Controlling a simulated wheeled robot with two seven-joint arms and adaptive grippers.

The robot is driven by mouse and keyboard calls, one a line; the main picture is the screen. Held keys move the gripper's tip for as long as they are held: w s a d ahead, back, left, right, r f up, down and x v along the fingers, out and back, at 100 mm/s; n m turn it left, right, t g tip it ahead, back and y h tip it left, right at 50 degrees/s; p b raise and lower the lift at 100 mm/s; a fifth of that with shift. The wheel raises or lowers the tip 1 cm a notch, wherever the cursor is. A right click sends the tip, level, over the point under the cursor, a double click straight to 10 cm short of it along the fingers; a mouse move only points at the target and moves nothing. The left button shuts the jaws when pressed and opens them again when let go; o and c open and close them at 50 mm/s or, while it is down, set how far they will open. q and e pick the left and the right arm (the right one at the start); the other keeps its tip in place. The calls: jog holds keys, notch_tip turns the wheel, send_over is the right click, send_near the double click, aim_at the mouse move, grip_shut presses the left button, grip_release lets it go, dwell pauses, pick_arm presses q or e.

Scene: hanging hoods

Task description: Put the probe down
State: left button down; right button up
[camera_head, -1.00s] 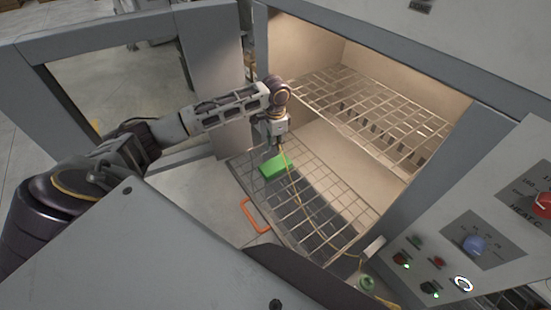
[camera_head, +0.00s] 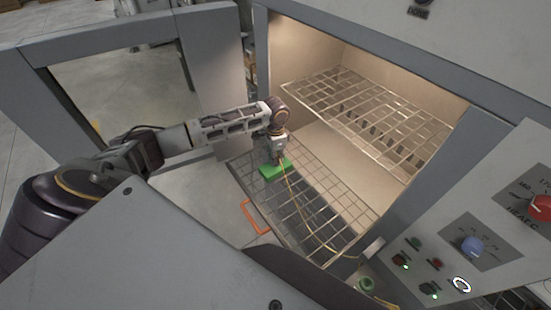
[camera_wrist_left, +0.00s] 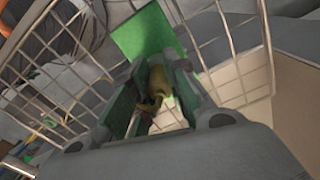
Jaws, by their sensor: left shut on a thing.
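My left gripper (camera_head: 277,158) points down in the heated chamber's opening, over the lower wire rack (camera_head: 252,188). It is shut on the probe (camera_wrist_left: 159,82), which shows as a brassy piece between the fingers in the left wrist view. A thin yellow cable (camera_head: 296,196) runs from the gripper down to the right. The gripper overlaps a flat green block (camera_head: 268,173) on the rack; it also shows in the left wrist view (camera_wrist_left: 143,32). I cannot tell if the probe touches the block. My right gripper is not in view.
An upper wire rack (camera_head: 365,112) spans the chamber above and to the right. An orange handle (camera_head: 250,217) is at the lower rack's front. The open door (camera_head: 205,65) stands left. A control panel (camera_head: 470,245) is at the right.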

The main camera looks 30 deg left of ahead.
pick_arm(q)
jog(key=shift+f, duration=0.55)
jog(key=shift+f, duration=0.15)
jog(key=c, duration=1.4)
grip_release()
notch_tip(320, 180, up, 12)
jog(key=shift+r+b, duration=0.15)
jog(key=shift+b, duration=0.55)
jog(key=shift+s, duration=0.15)
